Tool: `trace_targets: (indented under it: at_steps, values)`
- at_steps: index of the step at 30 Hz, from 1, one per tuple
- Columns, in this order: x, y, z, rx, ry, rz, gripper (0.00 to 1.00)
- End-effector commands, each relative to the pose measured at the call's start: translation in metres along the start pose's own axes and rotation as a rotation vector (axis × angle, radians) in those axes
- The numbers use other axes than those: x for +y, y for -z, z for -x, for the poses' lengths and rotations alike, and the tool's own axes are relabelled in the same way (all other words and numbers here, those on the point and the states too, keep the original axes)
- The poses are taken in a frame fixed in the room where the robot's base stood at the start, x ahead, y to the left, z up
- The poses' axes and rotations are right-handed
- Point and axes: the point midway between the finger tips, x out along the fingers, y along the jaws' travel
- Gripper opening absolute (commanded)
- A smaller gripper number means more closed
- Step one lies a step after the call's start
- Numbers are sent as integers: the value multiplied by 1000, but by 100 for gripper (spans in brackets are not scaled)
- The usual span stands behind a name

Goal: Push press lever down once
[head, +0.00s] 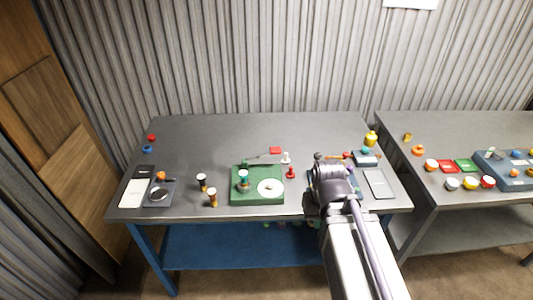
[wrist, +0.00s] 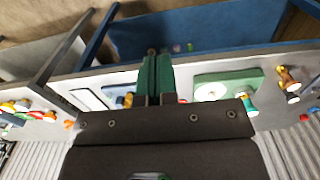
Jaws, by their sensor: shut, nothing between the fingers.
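A green base (head: 257,197) stands at the middle of the grey table, with a white disc (head: 270,188) and a teal-topped post (head: 243,176) on it. A thin dark bar (head: 258,157) runs behind the base towards a red pad (head: 275,150). I cannot tell for certain which part is the press lever. In the wrist view the green base (wrist: 240,80) is to the right of my gripper (wrist: 152,54). My gripper is shut and empty, its green fingers side by side. In the head view my arm hides the fingers and part of a dark blue unit on the table.
A second table (head: 440,135) with coloured knobs stands at the right.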

Motion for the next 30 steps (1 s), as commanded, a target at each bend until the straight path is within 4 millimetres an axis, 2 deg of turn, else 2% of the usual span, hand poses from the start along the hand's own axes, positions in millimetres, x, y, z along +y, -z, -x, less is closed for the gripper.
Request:
trace_targets:
  at_steps: [12, 15, 17, 20, 30]
  values:
    - [-1, 0, 0, 0, 0, 2, 0]
    - [-10, 1, -2, 0, 0, 25, 0]
    - [-22, 10, -4, 0, 0, 53, 0]
    - [-43, 45, -6, 8, -37, 109, 0]
    - [-104, 203, 1, 211, -347, 303, 0]
